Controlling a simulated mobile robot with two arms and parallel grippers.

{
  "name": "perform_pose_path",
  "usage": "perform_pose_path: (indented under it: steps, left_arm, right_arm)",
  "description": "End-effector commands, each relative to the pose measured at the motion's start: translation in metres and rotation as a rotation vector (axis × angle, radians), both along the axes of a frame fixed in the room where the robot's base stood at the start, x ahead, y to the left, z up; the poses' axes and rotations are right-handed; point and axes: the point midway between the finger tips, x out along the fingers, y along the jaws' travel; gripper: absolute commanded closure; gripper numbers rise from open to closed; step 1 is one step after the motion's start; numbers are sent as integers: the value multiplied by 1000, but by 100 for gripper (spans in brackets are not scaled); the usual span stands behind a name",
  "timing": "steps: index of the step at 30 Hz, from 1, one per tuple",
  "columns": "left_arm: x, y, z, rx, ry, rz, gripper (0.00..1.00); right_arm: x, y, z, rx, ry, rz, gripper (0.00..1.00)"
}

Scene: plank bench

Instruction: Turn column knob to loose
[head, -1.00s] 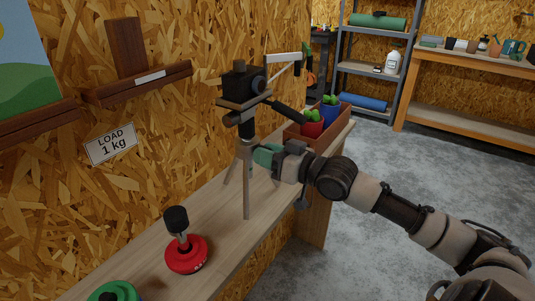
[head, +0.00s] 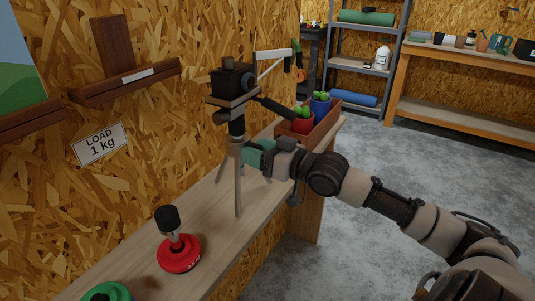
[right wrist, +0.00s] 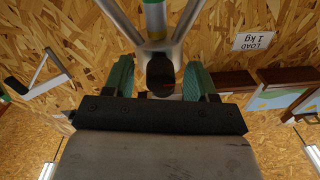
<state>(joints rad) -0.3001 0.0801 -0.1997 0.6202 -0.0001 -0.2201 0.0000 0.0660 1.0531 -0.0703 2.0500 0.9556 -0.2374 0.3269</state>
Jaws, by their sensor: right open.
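A black camera (head: 232,82) sits on a grey tripod (head: 238,185) that stands on the plank bench. In the right wrist view the dark column knob (right wrist: 160,76) shows at the tripod's column, between my green fingers. A gap shows on each side of it, so the fingers do not appear to touch it. My right gripper (head: 252,155) is open at the tripod's column, just below the camera head. In the head view the knob is hidden by the gripper or column. The knob's markings cannot be read. My left gripper is not in view.
A red weight (head: 179,254) with a black top and a green weight (head: 108,291) lie on the near bench (head: 215,222). A planter box (head: 325,127) with red and blue pots stands at its far end. A wall shelf (head: 130,80) and load sign (head: 100,143) are at left.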

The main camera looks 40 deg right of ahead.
Motion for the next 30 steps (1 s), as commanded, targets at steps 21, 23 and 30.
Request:
perform_pose_path:
  steps: [21, 23, 30]
  left_arm:
    - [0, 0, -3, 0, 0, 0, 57]
    - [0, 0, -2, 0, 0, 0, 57]
    - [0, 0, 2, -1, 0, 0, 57]
  right_arm:
    - [-52, -23, -2, -2, 6, 1, 43]
    - [-55, -25, -2, -1, 7, -1, 43]
    - [-69, -31, -2, -2, 7, 0, 43]
